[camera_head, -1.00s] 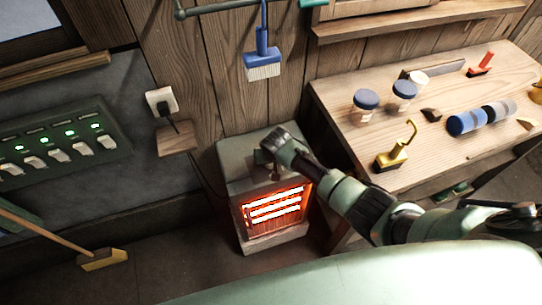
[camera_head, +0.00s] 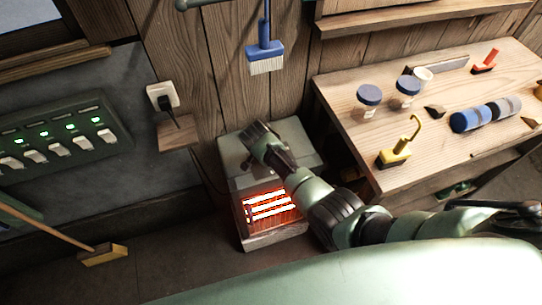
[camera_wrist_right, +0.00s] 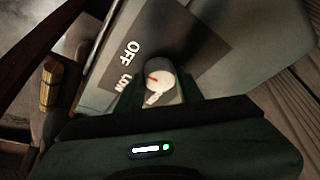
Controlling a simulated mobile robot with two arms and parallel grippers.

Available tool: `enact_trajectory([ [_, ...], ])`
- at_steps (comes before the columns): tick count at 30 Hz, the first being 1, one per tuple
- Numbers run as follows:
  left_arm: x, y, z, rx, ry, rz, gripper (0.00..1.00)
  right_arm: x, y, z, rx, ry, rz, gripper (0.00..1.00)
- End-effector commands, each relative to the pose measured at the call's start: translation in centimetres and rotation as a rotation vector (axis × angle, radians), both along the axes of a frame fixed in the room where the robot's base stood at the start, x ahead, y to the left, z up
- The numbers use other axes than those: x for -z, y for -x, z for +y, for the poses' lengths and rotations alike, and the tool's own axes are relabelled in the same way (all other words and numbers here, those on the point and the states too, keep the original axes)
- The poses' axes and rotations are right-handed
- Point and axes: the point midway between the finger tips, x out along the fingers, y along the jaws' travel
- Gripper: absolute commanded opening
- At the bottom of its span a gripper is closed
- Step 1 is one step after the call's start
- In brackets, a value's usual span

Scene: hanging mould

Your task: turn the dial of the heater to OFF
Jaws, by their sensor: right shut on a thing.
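The heater (camera_head: 301,143) stands on the floor against the wooden wall, with its front bars (camera_head: 268,208) glowing orange-red. My right gripper (camera_head: 256,138) is over the heater's top, and my forearm covers part of the heater. In the right wrist view, the pale round dial (camera_wrist_right: 158,78) with a red mark sits between the fingers, which are shut on it. The dark label panel (camera_wrist_right: 185,45) shows OFF and LOW to the left of the dial. The red mark faces left, towards the lettering; I cannot tell exactly which word it meets. My left gripper is not in view.
A wooden workbench (camera_head: 350,105) with jars, rolls and a yellow tool stands right of the heater. A socket with a plug (camera_head: 163,98) and a switch panel (camera_head: 60,143) are on the left. A blue brush (camera_head: 264,52) hangs above the heater.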

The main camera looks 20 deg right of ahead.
Motion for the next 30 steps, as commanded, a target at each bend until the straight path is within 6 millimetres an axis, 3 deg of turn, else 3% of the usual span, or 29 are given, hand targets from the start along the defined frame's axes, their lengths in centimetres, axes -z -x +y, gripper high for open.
enact_trajectory([
  [14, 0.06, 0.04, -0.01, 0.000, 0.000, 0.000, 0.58, -0.18, -0.20, -0.09, 0.014, 0.001, -0.005, 0.00],
  [15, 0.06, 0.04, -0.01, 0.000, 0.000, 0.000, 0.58, -0.19, -0.21, -0.09, 0.014, 0.001, -0.005, 0.42],
  [17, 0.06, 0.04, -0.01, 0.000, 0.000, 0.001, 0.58, -0.18, -0.20, -0.08, 0.014, 0.001, -0.005, 0.58],
  [30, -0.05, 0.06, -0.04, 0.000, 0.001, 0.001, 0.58, -0.79, 0.11, 0.23, 0.013, 0.000, -0.003, 0.58],
])
